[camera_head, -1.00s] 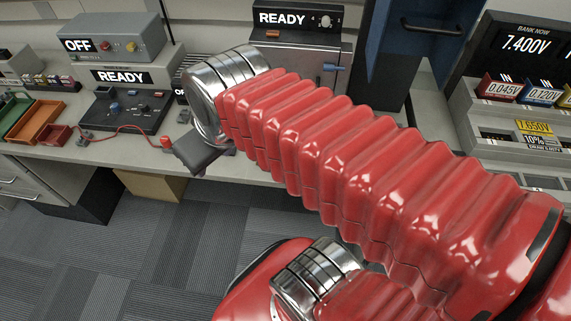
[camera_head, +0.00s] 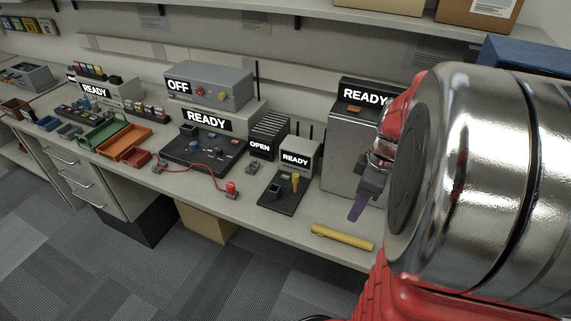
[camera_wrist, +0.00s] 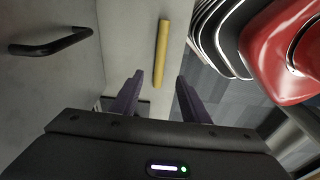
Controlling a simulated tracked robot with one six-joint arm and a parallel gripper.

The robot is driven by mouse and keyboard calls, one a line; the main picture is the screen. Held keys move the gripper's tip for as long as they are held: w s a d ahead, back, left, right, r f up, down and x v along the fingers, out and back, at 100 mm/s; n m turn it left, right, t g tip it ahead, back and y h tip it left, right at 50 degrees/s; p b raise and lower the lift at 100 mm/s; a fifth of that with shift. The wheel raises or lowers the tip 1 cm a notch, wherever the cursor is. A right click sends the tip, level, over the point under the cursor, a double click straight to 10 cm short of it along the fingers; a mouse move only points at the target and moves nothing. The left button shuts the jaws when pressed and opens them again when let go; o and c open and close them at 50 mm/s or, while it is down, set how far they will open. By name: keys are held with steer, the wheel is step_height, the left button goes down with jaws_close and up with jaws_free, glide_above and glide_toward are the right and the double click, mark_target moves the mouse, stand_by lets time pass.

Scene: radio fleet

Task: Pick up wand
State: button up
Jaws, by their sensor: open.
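The yellow wand (camera_head: 342,237) lies flat near the front edge of the bench in the head view, at lower right. It also shows in the wrist view (camera_wrist: 162,45), running nearly straight up the picture, with its lower end lined up between the finger tips. My gripper (camera_wrist: 159,78) is open and empty, with dark purple fingers either side of that end. In the head view my gripper (camera_head: 358,208) hangs above and behind the wand; one purple finger shows clearly. The wand appears apart from the fingers.
A small black READY station (camera_head: 282,191) stands left of the wand, and a tall grey READY box (camera_head: 347,140) stands behind my gripper. A red cable with a red plug (camera_head: 231,187) lies farther left. The bench's front edge runs close beside the wand.

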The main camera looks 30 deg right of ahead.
steer(key=shift+s+d+f, duration=0.25)
steer(key=shift+d+f, duration=0.1)
steer(key=shift+d, duration=0.2)
steer(key=shift+f, duration=0.1)
glide_above(343, 235)
steer(key=d, duration=0.1)
steer(key=f, duration=0.5)
steer(key=s+f, duration=0.1)
steer(key=f, duration=0.2)
steer(key=shift+d+f, duration=0.1)
steer(key=shift+f, duration=0.05)
steer(key=shift+w+a+f, duration=0.15)
steer(key=shift+a+f, duration=0.05)
steer(key=shift+f, duration=0.65)
steer(key=shift+w+a+f, duration=0.1)
steer(key=shift+a+f, duration=0.05)
steer(key=shift+f, duration=0.65)
steer(key=shift+w+a+f, duration=0.15)
steer(key=shift+a+f, duration=0.05)
steer(key=shift+f, duration=0.65)
